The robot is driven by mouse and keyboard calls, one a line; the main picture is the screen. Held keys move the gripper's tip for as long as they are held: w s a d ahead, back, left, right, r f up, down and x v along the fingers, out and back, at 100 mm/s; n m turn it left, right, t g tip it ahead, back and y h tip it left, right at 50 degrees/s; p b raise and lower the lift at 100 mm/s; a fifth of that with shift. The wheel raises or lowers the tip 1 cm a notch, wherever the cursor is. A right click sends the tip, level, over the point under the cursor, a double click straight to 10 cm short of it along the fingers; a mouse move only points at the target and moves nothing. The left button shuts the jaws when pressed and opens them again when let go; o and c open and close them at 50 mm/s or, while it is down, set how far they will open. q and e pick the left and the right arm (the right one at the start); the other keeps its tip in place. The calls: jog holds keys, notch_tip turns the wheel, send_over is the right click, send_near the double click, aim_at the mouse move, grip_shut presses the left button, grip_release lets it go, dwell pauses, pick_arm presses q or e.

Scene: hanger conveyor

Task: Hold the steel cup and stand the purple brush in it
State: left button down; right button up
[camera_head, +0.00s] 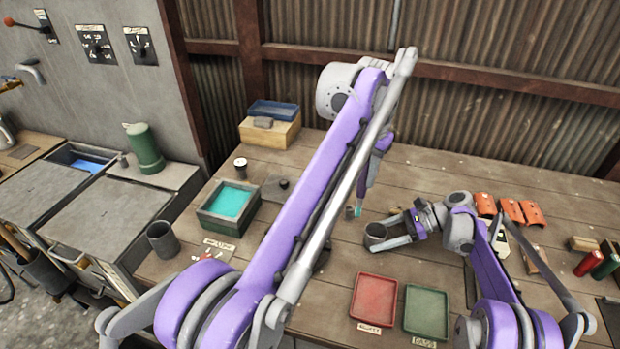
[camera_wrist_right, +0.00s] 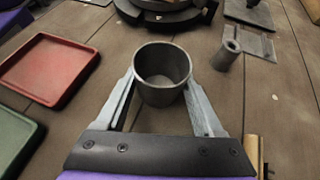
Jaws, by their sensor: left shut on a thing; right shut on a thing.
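The steel cup (camera_head: 375,232) is a dark grey, open-topped cup between the fingers of my right gripper (camera_head: 388,238). The right wrist view shows the cup (camera_wrist_right: 163,75) upright and empty, with a finger on each side. It seems to be at table level. My left gripper (camera_head: 371,180) points down behind and left of the cup in the head view. It is shut on a slim thing, which I take for the purple brush (camera_head: 357,211); only its small teal end shows clearly. That end appears apart from the cup, up and left of it. My left arm hides part of the table.
A grey cylinder (camera_wrist_right: 226,55) stands near the cup. A red tray (camera_head: 374,299) and green tray (camera_head: 426,312) lie at the front. A teal-filled box (camera_head: 230,205) and another grey cup (camera_head: 162,240) are at left. Orange pieces (camera_head: 510,210) lie at right.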

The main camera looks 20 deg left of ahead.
pick_arm(q)
jog(key=d, duration=0.5)
notch_tip(320, 180, down, 9)
jog(key=shift+d+t, duration=0.15)
jog(key=shift+t, duration=0.15)
dwell(0.6)
jog(key=c, duration=0.6)
grip_release()
jog(key=shift+o, duration=0.2)
jog(key=shift+r, duration=0.1)
notch_tip(320, 180, up, 12)
jog(key=s, duration=0.2)
